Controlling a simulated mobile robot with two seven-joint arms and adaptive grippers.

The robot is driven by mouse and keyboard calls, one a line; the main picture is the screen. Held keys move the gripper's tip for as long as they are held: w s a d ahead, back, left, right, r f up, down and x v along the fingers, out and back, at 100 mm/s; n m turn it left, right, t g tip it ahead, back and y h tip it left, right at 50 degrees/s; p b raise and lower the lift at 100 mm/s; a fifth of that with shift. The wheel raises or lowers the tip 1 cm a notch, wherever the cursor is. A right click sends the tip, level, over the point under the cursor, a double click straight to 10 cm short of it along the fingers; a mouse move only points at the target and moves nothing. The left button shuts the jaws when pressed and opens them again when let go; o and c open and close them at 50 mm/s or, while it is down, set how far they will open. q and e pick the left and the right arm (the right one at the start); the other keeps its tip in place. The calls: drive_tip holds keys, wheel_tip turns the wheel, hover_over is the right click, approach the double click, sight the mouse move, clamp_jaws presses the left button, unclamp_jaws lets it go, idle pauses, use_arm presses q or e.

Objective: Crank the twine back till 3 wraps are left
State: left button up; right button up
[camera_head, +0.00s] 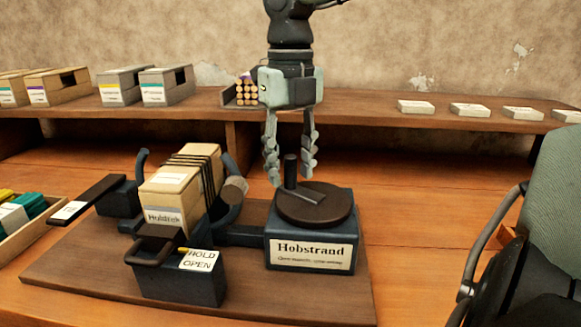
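A pale box (166,190) sits tilted in a dark cradle, with several dark twine wraps (207,175) around it; I cannot count them surely. Right of it stands a blue-grey housing labelled "Hobstrand" (310,253), topped by a round brown wheel (325,211) with a crank arm and an upright dark crank knob (290,168). My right gripper (290,174) points down over the wheel, open. Its fingertips are on either side of the knob, with gaps showing, so it does not look gripped.
A dark block with a handle and "HOLD OPEN" tag (198,260) stands in front of the box. A crate (40,232) of coloured items is at left. Boxes (167,85) and flat packets (469,110) line the back shelf.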

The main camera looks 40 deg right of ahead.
drive_tip(key=shift+f, duration=0.45)
drive_tip(key=shift+c, duration=0.6)
clamp_jaws()
drive_tip(key=shift+a, duration=0.1)
